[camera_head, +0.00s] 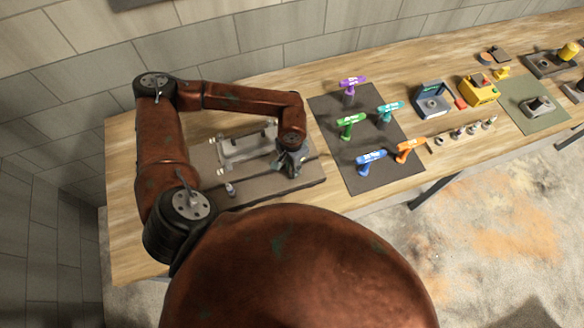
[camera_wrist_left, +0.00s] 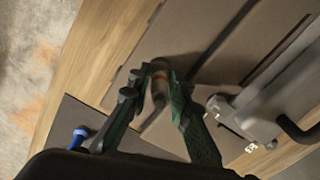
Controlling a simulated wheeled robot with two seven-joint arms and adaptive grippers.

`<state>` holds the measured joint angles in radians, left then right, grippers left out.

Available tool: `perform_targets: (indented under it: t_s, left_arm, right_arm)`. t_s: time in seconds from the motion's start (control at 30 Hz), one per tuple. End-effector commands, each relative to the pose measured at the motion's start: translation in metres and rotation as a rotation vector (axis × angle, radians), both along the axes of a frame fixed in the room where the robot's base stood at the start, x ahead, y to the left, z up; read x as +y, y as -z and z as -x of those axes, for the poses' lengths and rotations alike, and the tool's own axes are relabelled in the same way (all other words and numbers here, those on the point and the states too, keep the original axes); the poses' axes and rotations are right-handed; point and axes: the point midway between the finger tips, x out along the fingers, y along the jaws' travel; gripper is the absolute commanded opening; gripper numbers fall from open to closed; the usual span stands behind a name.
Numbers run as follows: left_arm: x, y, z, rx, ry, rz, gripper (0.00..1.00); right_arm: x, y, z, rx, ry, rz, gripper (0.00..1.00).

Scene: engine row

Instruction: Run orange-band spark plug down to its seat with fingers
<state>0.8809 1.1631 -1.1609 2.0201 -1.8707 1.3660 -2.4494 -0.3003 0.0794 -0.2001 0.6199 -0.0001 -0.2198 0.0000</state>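My left gripper (camera_head: 288,166) points down over the right part of the dark mat (camera_head: 312,179), beside the grey metal engine part (camera_head: 240,146). In the left wrist view, the fingers of my left gripper (camera_wrist_left: 160,92) lie close on both sides of a small grey cylinder with an orange band, the orange-band spark plug (camera_wrist_left: 160,74). The gripper looks shut on it. Its lower end and any hole beneath it are hidden. Another small plug-like piece (camera_head: 230,188) stands at the mat's front. My right gripper is not in view.
A dark mat (camera_head: 335,119) with several coloured power drivers lies to the right; the blue driver (camera_head: 370,160) is nearest. Farther right are a grey-blue holder (camera_head: 432,101), a yellow box (camera_head: 480,90) and a row of small parts (camera_head: 457,135). A wall stands behind the bench.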

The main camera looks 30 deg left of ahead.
Motion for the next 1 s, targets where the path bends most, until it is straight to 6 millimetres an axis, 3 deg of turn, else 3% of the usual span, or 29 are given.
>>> perform_targets:
  t_s: [0.23, 0.47, 0.6, 0.77, 0.8, 1.0]
  left_arm:
    - [0.000, 0.000, 0.000, 0.000, 0.000, 0.000, 0.00]
    - [0.000, 0.000, 0.000, -0.001, 0.010, -0.001, 0.00]
    - [0.000, 0.003, -0.001, -0.004, 0.107, -0.001, 0.00]
    - [0.000, 0.000, 0.000, -0.001, 0.118, -0.001, 0.00]
    - [0.000, 0.000, 0.000, -0.001, 0.118, -0.001, 0.17]
    - [0.000, 0.000, 0.000, 0.000, 0.117, 0.000, 0.31]
  right_arm:
    - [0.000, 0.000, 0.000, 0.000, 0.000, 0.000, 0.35]
    - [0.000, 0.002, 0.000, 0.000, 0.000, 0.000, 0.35]
    - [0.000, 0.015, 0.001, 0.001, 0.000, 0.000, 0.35]
    - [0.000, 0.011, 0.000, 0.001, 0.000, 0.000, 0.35]
    - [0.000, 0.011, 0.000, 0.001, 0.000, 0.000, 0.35]
    - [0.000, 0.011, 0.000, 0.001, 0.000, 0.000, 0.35]
